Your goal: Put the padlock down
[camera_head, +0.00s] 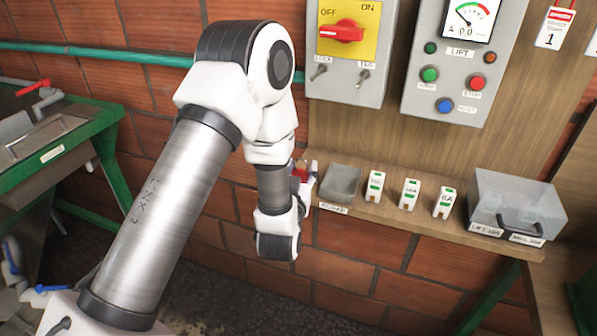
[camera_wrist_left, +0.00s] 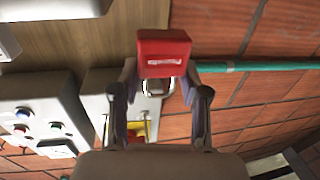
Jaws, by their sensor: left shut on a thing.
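The red padlock (camera_wrist_left: 164,54) is between the fingers of my left gripper (camera_wrist_left: 160,82) in the left wrist view, with part of its metal shackle showing below the body. My left gripper is shut on it. In the head view, a small red part of the padlock (camera_head: 300,171) shows beside my left gripper (camera_head: 306,182), just left of a small grey tray (camera_head: 342,180) on the wooden shelf. My wrist partly hides the gripper there. My right gripper is in neither view.
Several white fuse carriers (camera_head: 410,194) stand right of the tray. A clear-lidded box (camera_head: 517,203) sits at the shelf's right end. Above are the red-handled switch box (camera_head: 345,50) and the lift control box (camera_head: 455,60). A green-framed machine (camera_head: 60,150) stands left.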

